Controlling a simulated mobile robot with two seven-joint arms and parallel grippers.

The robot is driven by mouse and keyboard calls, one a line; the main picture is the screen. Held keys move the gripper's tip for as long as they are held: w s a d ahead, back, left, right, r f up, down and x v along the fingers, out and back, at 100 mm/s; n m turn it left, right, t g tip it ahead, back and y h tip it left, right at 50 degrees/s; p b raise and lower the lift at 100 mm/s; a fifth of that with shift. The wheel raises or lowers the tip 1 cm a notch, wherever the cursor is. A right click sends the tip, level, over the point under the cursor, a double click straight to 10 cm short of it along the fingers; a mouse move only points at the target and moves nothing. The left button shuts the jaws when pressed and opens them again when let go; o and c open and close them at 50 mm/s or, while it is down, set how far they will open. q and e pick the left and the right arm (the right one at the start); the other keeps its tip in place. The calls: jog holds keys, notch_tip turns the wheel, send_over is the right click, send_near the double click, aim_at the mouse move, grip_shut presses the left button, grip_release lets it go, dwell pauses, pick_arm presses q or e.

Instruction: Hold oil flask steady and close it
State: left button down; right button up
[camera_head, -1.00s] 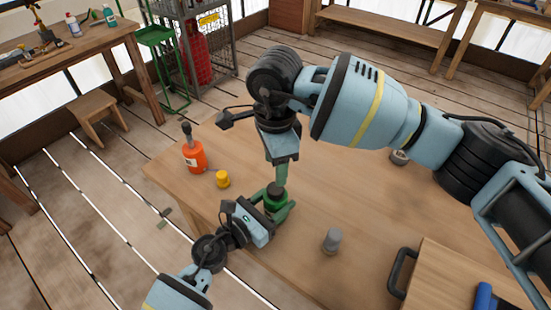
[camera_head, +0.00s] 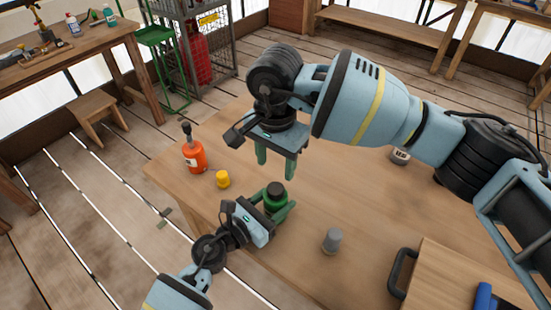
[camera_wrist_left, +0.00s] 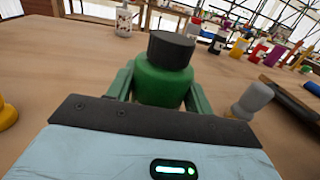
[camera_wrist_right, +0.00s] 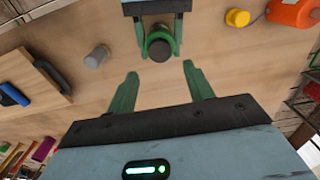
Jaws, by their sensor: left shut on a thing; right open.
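The oil flask (camera_head: 275,201) is a squat green bottle standing upright on the wooden table. A dark cap (camera_wrist_left: 171,48) sits on its neck; I cannot tell how tight it is. My left gripper (camera_head: 277,207) is shut around the flask's body, one finger on each side, as the left wrist view also shows (camera_wrist_left: 160,88). My right gripper (camera_head: 275,164) is open and empty, above the table and apart from the flask. In the right wrist view the flask with its cap (camera_wrist_right: 159,46) lies beyond the open fingers (camera_wrist_right: 158,90).
An orange bottle (camera_head: 194,156) and a yellow capped piece (camera_head: 222,179) stand left of the flask. A grey piece (camera_head: 332,240) stands to its right. A wooden tray (camera_head: 440,275) with a black handle is at the front right. A white labelled container (camera_head: 400,156) stands farther back.

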aim_at(276, 188)
jog(key=shift+f, duration=4)
jog(key=c, duration=1)
jog(key=m, duration=0.6)
jog(key=shift+m, duration=0.4)
jog(key=m, duration=1.8)
jog(key=shift+m, duration=0.4)
jog(key=o, duration=1.1)
